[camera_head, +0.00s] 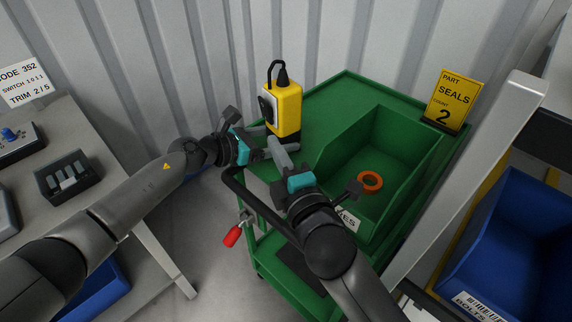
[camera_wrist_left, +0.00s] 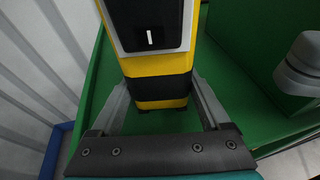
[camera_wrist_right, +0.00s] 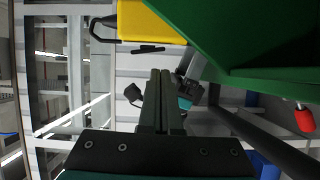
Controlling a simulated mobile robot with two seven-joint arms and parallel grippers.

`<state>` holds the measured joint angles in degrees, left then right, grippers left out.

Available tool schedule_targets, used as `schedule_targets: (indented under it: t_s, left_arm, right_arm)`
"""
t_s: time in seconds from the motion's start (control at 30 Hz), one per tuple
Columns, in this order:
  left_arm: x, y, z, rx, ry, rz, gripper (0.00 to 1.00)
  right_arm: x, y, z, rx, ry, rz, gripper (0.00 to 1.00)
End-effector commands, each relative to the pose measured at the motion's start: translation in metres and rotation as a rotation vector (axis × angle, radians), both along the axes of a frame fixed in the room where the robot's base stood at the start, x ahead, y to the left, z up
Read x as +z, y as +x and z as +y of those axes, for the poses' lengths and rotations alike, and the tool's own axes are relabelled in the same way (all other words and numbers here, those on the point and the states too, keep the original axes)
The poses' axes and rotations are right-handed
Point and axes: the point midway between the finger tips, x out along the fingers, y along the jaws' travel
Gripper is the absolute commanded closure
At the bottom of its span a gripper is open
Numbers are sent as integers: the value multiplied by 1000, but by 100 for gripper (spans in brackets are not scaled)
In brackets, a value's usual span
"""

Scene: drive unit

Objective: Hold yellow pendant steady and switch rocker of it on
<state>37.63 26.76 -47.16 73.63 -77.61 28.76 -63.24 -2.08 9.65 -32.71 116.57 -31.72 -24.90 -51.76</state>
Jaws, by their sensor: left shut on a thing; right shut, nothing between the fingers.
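The yellow pendant (camera_head: 287,112) stands upright at the left edge of the green cart, with a black cable looped at its top. Its dark rocker (camera_wrist_left: 152,22), with a white bar mark, sits in a pale frame; whether it is on cannot be told. My left gripper (camera_wrist_left: 160,92) is shut on the pendant at its lower black band, one finger on each side. My right gripper (camera_head: 276,148) is shut and empty, just in front of and below the pendant, apart from it. In the right wrist view its closed fingers (camera_wrist_right: 158,92) lie near the yellow body (camera_wrist_right: 152,20).
The green cart (camera_head: 345,90) carries a green bin (camera_head: 420,160) with an orange ring (camera_head: 369,182). A yellow sign (camera_head: 450,100) stands behind it. A red-handled lever (camera_head: 231,236) hangs below the cart's black push bar. A grey post and blue bin (camera_head: 510,240) are at right.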

Motion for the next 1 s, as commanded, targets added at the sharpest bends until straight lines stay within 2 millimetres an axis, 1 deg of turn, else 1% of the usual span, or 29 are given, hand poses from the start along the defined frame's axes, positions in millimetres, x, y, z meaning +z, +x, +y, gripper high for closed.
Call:
schedule_targets:
  t_s: [0.03,0.13,0.33,0.5,0.87,0.9,1.0]
  left_arm:
    - [-1,0,0,0,1,2,51]
    - [-1,0,0,-1,1,2,51]
    - [-1,0,0,-1,1,2,51]
    - [-1,0,0,-1,1,1,51]
    - [-1,0,0,-1,1,2,51]
    - [-1,0,0,-1,1,2,19]
    - [-1,0,0,-1,1,1,8]
  right_arm:
    - [-1,-9,-4,0,-1,3,100]
    - [-1,-24,-9,0,-1,2,100]
    - [0,-43,-16,0,-2,0,100]
    - [1,-49,-19,0,-1,-1,100]
    - [1,-50,-19,0,-1,-1,100]
    - [1,-50,-19,0,-1,-1,100]
    - [1,-50,-19,0,-1,-1,100]
